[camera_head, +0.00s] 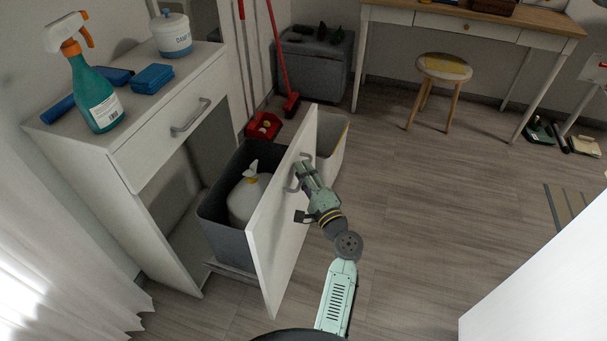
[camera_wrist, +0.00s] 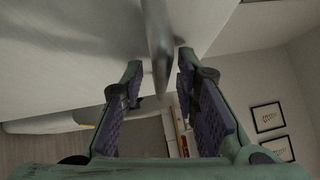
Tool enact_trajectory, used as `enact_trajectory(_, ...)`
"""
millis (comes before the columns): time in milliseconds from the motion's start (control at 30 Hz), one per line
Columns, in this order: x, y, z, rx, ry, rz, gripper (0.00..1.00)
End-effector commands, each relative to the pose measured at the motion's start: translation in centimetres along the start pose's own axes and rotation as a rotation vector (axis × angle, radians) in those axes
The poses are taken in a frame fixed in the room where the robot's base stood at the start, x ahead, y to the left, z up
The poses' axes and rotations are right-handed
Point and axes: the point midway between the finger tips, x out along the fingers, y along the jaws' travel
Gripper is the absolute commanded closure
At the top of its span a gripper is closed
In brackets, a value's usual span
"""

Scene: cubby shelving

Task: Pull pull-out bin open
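The pull-out bin's white front panel (camera_head: 277,235) stands well out from the white cabinet (camera_head: 128,198). Behind it, the dark grey bin (camera_head: 226,243) is exposed and holds a tied white bag (camera_head: 246,200). The panel's metal handle (camera_head: 291,180) is on its outer face. My gripper (camera_head: 303,172) is at this handle. In the wrist view, the handle (camera_wrist: 158,45) runs between the two fingers of my gripper (camera_wrist: 160,80). The fingers are spread, with a visible gap on each side of the bar. The exact contact at the handle is partly hidden in the head view.
A spray bottle (camera_head: 92,88), blue sponge (camera_head: 152,78) and white canister (camera_head: 172,34) stand on the cabinet top. A red broom (camera_head: 281,62) and dustpan (camera_head: 263,126) are behind the bin. A stool (camera_head: 443,70) stands farther back.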

Motion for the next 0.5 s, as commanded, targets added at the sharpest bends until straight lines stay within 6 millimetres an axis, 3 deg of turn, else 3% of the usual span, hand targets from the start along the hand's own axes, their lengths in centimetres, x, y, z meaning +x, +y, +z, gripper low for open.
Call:
enact_trajectory(300, -0.3, 0.0, -0.1, -0.001, 0.002, -0.001, 0.71)
enact_trajectory(500, -3.2, 0.1, -0.1, 0.000, 0.005, 0.002, 0.71)
